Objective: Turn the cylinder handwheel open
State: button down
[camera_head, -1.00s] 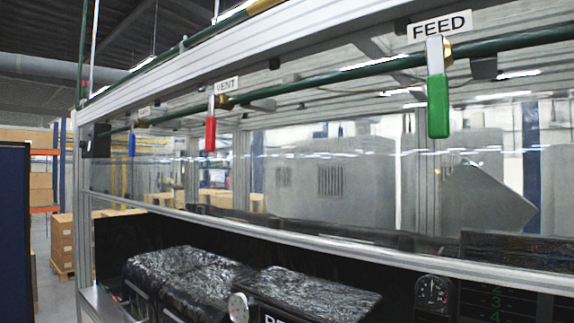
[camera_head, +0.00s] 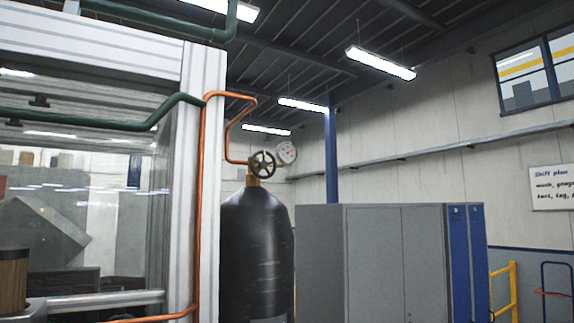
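The cylinder (camera_head: 256,245) is a tall black gas bottle that stands upright just right of the white frame post. Its lower end is cut off by the picture edge. The handwheel (camera_head: 263,164) is a small black spoked wheel on a brass valve at the cylinder's top. Whether the valve is open or shut cannot be told. A round white gauge (camera_head: 287,153) sits just right of the handwheel. An orange pipe (camera_head: 236,96) runs from the valve up and over to the post. My gripper is not in view.
A white frame post (camera_head: 193,150) and clear panel fill the left. Grey lockers (camera_head: 375,262) and blue lockers (camera_head: 466,262) stand right of the cylinder. A yellow rail (camera_head: 513,288) is at far right. A sign (camera_head: 553,187) hangs on the wall.

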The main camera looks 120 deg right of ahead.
aim_at(263, 164)
jog(key=z, duration=0.45)
jog(key=k+z, duration=0.1)
jog(key=z, duration=0.85)
jog(key=k+l+z, duration=0.1)
jog(key=z, duration=2.35)
jog(key=i+l+z, duration=0.1)
jog(key=l, duration=0.45)
jog(key=i+z, duration=0.05)
